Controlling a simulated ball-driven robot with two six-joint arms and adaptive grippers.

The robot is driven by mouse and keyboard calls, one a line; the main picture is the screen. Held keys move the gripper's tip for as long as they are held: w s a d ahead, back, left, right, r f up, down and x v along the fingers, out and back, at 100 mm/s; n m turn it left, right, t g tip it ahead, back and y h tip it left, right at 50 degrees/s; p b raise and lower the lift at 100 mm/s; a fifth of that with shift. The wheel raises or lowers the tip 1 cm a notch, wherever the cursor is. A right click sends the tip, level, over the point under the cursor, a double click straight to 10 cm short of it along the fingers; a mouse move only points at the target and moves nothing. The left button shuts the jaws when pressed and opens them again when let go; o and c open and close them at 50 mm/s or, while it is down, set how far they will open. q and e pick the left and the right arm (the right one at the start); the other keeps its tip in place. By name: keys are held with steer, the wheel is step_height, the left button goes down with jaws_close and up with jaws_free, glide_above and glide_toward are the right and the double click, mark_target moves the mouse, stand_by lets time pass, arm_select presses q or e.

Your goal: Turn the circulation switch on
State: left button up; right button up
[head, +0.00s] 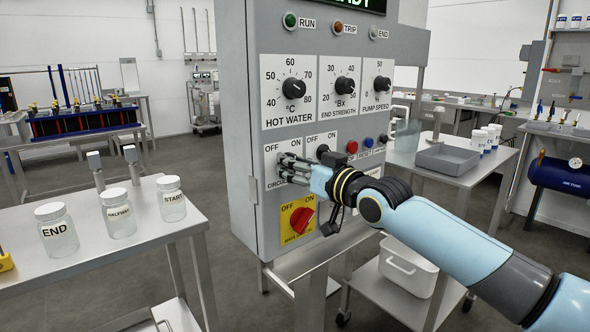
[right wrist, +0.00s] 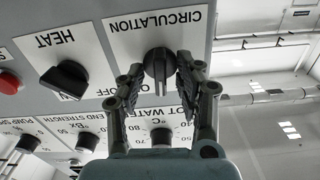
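The circulation switch is a dark round knob (right wrist: 158,63) on a white plate lettered CIRCULATION (right wrist: 165,22), seen upside down in the right wrist view. My right gripper (head: 286,169) reaches the grey control panel (head: 240,110) from the right and hides most of this switch in the head view. In the right wrist view its fingers (right wrist: 159,80) stand open, one on each side of the knob. I cannot tell whether they touch it. A white mark on the knob points roughly toward the panel's top. My left gripper is not in view.
The heat switch (right wrist: 65,77) sits beside the circulation switch. Below is a red main switch (head: 302,219) on a yellow plate; above are the hot water (head: 293,88), end strength (head: 344,89) and pump speed (head: 382,85) dials. Jars (head: 57,232) stand on the left table.

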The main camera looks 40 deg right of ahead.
jaws_close()
steer(key=shift+m, duration=0.3)
steer(key=shift+m+p, duration=1.55)
steer(key=shift+m, duration=2.05)
jaws_free()
steer(key=shift+d, duration=0.1)
steer(key=shift+r, duration=0.1)
